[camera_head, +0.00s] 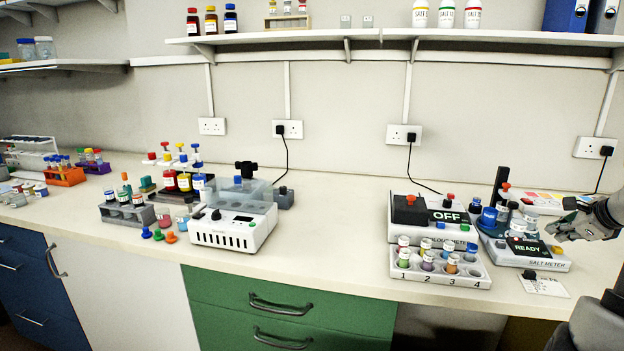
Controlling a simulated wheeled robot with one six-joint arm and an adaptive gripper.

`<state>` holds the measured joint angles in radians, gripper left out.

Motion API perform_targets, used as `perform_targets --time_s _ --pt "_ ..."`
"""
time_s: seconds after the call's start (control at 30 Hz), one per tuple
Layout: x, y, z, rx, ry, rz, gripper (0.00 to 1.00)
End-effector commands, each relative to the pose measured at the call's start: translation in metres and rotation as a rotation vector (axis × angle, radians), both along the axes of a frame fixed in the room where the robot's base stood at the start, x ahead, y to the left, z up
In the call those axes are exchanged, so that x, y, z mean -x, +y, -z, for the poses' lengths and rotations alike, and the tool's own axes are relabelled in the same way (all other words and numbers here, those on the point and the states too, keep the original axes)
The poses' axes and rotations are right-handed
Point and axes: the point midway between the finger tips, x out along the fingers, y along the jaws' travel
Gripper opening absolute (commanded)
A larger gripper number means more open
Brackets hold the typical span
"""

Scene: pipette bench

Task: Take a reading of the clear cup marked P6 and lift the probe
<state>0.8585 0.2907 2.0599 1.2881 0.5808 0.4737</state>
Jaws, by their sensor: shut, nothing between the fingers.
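The salt meter (545,263) stands on the right of the bench, and its green display reads READY. A black post (499,184) rises at its back, with a red-topped part (505,187) beside it that may be the probe head. Small cups and blue-capped pots crowd around the post, including a pale cup (518,226). Their marks are too small to read, so I cannot tell which is P6. The probe tip is hidden. My gripper (556,228) is shut and empty, just right of the meter and above its display end, apart from the cups.
The colour meter (432,232) shows OFF, left of the salt meter. A numbered rack (440,272) of capped vials stands before it. A white centrifuge-like machine (232,232) stands centre left. Bare bench (335,220) lies between.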

Motion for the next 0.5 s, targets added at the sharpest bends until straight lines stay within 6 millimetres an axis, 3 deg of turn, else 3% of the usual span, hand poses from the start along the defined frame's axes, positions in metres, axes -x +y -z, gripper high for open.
perform_targets --time_s 0.5 --pt "0.0001 0.0001 0.0045 -0.001 0.000 0.001 0.00"
